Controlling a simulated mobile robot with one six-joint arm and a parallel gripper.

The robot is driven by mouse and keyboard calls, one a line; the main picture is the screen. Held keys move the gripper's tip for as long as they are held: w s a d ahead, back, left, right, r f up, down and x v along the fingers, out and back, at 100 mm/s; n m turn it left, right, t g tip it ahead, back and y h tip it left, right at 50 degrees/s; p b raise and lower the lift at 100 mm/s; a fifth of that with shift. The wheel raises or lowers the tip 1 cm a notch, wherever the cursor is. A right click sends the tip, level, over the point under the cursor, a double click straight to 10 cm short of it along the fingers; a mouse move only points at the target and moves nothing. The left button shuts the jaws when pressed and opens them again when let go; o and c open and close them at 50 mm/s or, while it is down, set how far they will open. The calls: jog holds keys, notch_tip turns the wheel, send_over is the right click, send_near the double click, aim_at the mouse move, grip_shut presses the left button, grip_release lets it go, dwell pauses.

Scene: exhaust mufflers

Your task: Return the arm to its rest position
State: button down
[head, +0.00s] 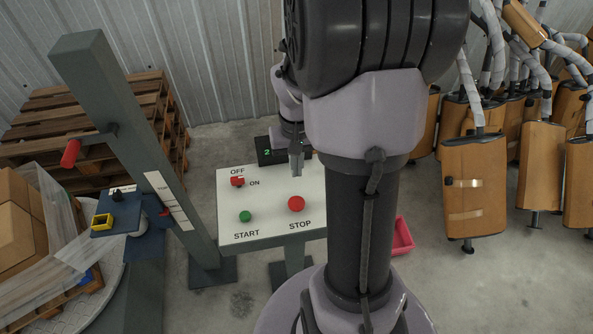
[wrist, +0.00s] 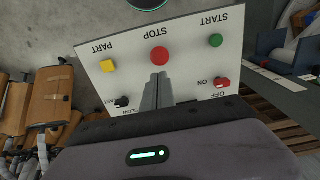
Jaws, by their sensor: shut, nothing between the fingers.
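My gripper (head: 297,172) is shut and empty, pointing down over the white control panel (head: 258,227). In the head view its fingertips are just above the red STOP button (head: 296,204) in the picture. In the wrist view the closed fingers (wrist: 157,88) show in front of the panel, with their tips near the red STOP button (wrist: 159,56). I cannot tell the exact gap to the panel. My arm hides the panel's right part in the head view. The green START button (head: 245,216) and the red OFF/ON switch (head: 238,182) lie to the left.
A yellow PART button (wrist: 107,66) and a black SLOW/FAST switch (wrist: 122,101) show in the wrist view. A grey post (head: 135,140) with a red handle stands left. Wooden pallets (head: 150,105) are behind it. A red bin (head: 402,237) is on the floor.

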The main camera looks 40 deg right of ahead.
dwell(0.3)
jog(key=s+a+r+n+t+y+b, duration=0.1)
jog(key=s+a+t+b, duration=0.1)
jog(key=s+a+b, duration=0.2)
jog(key=s+a+r+t+y+b, duration=0.1)
jog(key=s+a+t+b, duration=0.2)
jog(key=a+b, duration=0.6)
jog(key=s+a, duration=0.2)
jog(key=a, duration=0.9)
jog(key=shift+r+n+t+b, duration=0.3)
jog(key=shift+r+n+b, duration=0.05)
jog(key=shift+n, duration=0.05)
